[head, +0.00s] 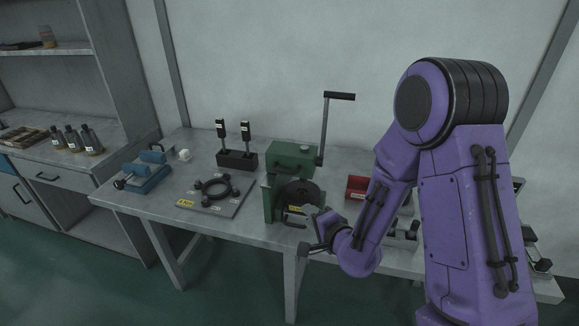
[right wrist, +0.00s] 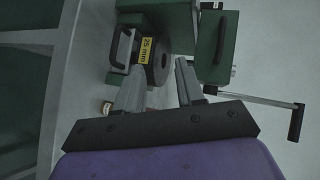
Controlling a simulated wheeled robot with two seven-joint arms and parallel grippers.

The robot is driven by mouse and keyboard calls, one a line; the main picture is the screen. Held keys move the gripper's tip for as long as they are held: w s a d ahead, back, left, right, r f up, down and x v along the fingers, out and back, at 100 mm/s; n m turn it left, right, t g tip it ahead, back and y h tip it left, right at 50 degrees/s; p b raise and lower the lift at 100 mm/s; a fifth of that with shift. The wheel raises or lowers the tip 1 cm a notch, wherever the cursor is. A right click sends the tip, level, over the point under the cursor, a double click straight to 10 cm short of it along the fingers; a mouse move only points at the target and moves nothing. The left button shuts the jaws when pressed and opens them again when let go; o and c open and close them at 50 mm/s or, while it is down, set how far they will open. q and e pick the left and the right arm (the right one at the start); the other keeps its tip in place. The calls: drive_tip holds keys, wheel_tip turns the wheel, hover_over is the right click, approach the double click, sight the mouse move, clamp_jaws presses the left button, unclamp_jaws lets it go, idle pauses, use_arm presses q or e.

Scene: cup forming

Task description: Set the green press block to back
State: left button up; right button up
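The green press stands at the front middle of the table in the head view. Its upper green block (head: 291,160) has a small handle on its front and a crank with a black grip at its right. The block also shows in the right wrist view (right wrist: 218,48). Below it is a round black die (head: 300,192), seen with a yellow "25 mm" label in the right wrist view (right wrist: 160,60). My right gripper (right wrist: 160,68) is open, with nothing between its fingers, in front of the die and apart from the upper block. My left gripper is not in view.
Left of the press are a plate with a black ring (head: 216,190), a black stand with two upright handles (head: 237,160) and a blue roller tool (head: 143,178). A red box (head: 357,187) sits to the right, partly behind my right arm. Shelves (head: 60,110) stand at far left.

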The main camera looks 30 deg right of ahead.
sight(298, 152)
drive_tip(key=w+r+m+t+y, duration=0.1)
drive_tip(key=w+r+m+t, duration=0.15)
drive_tip(key=r, duration=0.55)
drive_tip(key=w+d+f+p, duration=0.1)
drive_tip(key=w+f+p, duration=0.1)
drive_tip(key=w, duration=0.8)
drive_tip(key=shift+w+d, duration=0.1)
clamp_jaws()
drive_tip(key=w+d, duration=0.4)
drive_tip(key=d, duration=0.1)
drive_tip(key=w+d, duration=0.3)
drive_tip(key=shift+d+p, duration=0.15)
drive_tip(key=shift+p, duration=0.2)
drive_tip(key=shift+d+r, duration=0.15)
drive_tip(key=shift+w+r, duration=0.1)
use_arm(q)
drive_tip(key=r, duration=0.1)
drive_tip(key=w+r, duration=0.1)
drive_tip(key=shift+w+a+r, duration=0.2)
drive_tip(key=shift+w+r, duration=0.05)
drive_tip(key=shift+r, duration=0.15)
